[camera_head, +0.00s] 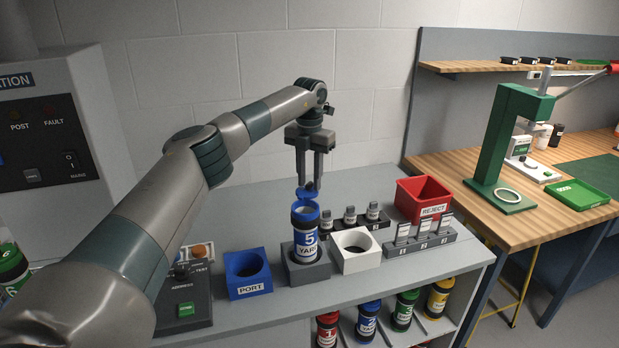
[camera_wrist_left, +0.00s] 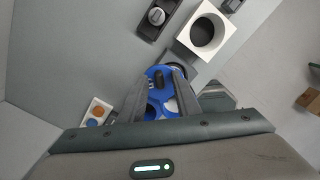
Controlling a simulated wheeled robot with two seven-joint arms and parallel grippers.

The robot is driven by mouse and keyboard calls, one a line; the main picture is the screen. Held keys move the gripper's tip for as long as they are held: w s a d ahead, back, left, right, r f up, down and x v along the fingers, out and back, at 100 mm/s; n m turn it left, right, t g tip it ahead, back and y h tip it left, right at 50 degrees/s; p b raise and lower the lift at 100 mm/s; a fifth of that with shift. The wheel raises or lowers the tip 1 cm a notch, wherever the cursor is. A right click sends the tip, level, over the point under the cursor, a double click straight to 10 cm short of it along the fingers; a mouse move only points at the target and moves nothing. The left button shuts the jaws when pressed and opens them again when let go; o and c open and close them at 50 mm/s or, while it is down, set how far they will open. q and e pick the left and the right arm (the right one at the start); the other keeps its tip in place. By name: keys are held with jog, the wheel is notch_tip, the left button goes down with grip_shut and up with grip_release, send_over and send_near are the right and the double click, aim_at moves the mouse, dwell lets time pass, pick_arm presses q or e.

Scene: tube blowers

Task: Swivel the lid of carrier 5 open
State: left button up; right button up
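Carrier 5 (camera_head: 306,238) is a blue canister with a white label marked 5. It stands upright in a grey square holder on the bench. Its blue lid (camera_head: 308,193) shows at the top, just under my left gripper (camera_head: 309,184); it looks raised or tilted, but how far it is turned is unclear. My left gripper points down, with its fingertips at the lid. The left wrist view shows blue parts of the carrier top (camera_wrist_left: 158,97) between and beyond the two fingers (camera_wrist_left: 162,72). Whether the fingers clamp the lid is hidden. My right gripper is out of view.
A blue PORT block (camera_head: 248,289) stands left of the carrier, and a white holder with a round hole (camera_head: 355,263) on its right. Small racks of labelled pieces (camera_head: 420,243) and a red REJECT bin (camera_head: 423,193) lie further right. More carriers stand on the shelf below.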

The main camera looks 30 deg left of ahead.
pick_arm(q)
jog(key=shift+r, duration=0.1)
jog(key=shift+r+b, duration=0.3)
jog(key=shift+r, duration=0.3)
notch_tip(320, 180, up, 7)
jog(key=b, duration=0.2)
notch_tip(320, 180, up, 8)
send_over(310, 183)
jog(key=shift+a+r+p, duration=0.1)
jog(key=shift+r+p, duration=0.25)
jog(key=shift+r, duration=0.15)
